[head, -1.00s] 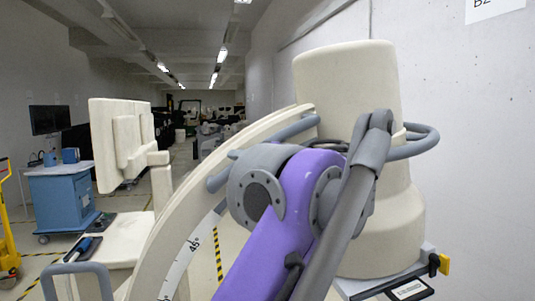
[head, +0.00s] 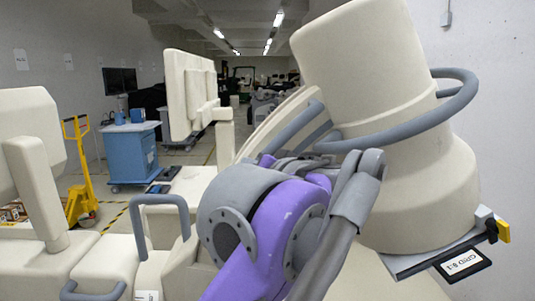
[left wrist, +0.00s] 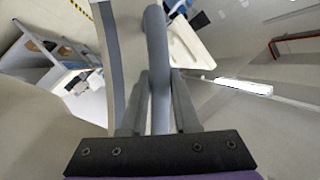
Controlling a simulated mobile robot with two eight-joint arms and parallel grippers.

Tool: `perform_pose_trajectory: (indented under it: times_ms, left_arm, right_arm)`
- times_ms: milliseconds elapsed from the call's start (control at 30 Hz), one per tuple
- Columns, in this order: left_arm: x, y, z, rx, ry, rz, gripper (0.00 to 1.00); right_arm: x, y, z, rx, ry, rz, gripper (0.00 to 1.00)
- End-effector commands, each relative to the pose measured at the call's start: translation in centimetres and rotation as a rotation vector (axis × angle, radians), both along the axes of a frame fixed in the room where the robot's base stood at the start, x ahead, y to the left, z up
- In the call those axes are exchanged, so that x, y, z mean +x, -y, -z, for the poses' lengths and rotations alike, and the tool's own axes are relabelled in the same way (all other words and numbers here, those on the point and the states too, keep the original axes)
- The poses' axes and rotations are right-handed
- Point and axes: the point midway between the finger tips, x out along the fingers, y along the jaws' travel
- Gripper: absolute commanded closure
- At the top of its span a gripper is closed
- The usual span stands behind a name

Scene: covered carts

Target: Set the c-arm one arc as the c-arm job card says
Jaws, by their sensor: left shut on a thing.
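The c-arm's cream arc (head: 283,117) and its thick cylindrical head (head: 375,70) stand right of centre in the head view. The head leans to the left at its top. A grey ring rail (head: 455,90) runs around it. In the left wrist view my left gripper (left wrist: 158,85) is shut on a grey bar handle (left wrist: 156,30) beside the arc (left wrist: 115,60). In the head view my purple and grey arm hides most of that grip and the lower arc. No angle scale is readable. My right gripper is not in view.
A plate labelled "GRID 8:1" (head: 463,264) with a yellow knob juts from below the head. Cream monitors (head: 190,95) and a grey-handled cream cart (head: 110,262) stand left. Behind are a blue cart (head: 131,153) and a yellow pallet truck (head: 80,170).

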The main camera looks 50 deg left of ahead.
Motion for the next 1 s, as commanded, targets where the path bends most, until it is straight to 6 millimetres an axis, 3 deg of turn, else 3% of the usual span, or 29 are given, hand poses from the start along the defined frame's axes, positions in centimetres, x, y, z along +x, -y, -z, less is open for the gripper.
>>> perform_pose_trajectory:
  times_ms: [300, 833, 867, 1000]
  left_arm:
    - [-0.7, -0.7, 2.1, -0.022, 0.036, -0.004, 1.0]
    - [-0.8, -0.7, 2.5, -0.029, 0.042, -0.004, 1.0]
    - [-0.8, -0.7, 2.5, -0.029, 0.042, -0.004, 0.66]
    - [-0.7, -0.7, 2.5, -0.029, 0.041, -0.002, 0.42]
  right_arm:
    - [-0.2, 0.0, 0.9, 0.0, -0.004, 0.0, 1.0]
    - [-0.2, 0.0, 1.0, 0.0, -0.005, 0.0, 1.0]
    - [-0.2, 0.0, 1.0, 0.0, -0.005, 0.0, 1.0]
    - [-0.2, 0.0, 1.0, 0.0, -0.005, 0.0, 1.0]
